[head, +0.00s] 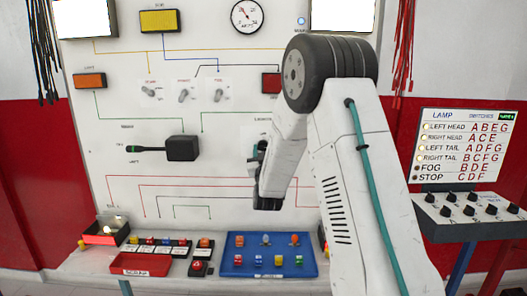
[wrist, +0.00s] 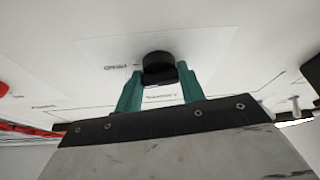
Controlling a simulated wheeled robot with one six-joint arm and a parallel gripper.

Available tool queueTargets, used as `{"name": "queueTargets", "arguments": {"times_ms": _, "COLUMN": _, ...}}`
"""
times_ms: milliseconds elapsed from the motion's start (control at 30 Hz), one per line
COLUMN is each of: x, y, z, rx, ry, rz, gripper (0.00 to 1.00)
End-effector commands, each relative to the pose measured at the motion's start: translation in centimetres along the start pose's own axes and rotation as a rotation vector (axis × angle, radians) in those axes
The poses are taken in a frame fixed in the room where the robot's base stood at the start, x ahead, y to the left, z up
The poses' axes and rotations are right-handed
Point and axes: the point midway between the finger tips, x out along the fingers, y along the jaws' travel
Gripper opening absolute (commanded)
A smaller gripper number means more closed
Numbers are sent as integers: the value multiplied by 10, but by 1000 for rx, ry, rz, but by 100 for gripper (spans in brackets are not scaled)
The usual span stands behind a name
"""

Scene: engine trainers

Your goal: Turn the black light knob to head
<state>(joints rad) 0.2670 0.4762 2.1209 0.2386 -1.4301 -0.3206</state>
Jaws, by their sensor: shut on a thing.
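The black light knob (wrist: 158,66) stands out from the white panel in the wrist view, near the top middle. My gripper (wrist: 159,84) is shut on it, with one teal finger on each side. A small label, upside down and perhaps reading "head" (wrist: 115,66), is printed to the left of the knob in this view. Another label below the knob is partly covered and hard to read. I cannot tell which way the knob points. In the head view my arm reaches the panel and covers the knob.
The upright white panel (head: 225,135) carries toggle switches (head: 184,95), a gauge (head: 248,15) and a black lever box (head: 182,148). A blue tray (head: 228,268) and a red tray (head: 140,264) lie on the bench below. A lamp chart (head: 465,150) stands at the right.

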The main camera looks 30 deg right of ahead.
Motion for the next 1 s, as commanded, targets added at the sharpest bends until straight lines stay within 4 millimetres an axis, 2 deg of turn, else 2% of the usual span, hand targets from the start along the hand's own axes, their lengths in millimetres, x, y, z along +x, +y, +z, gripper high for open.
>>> {"name": "queueTargets", "arguments": {"times_ms": 400, "x": -1, "y": -2, "z": 2, "rx": 158, "ry": -5, "rz": 63, "gripper": 16}}
{"name": "queueTargets", "arguments": {"times_ms": 933, "x": -1, "y": -3, "z": 2, "rx": 175, "ry": -5, "rz": 69, "gripper": 16}}
{"name": "queueTargets", "arguments": {"times_ms": 967, "x": -1, "y": -3, "z": 2, "rx": 175, "ry": -5, "rz": 69, "gripper": 47}}
{"name": "queueTargets", "arguments": {"times_ms": 1000, "x": -1, "y": -2, "z": 2, "rx": 175, "ry": -5, "rz": 70, "gripper": 58}}
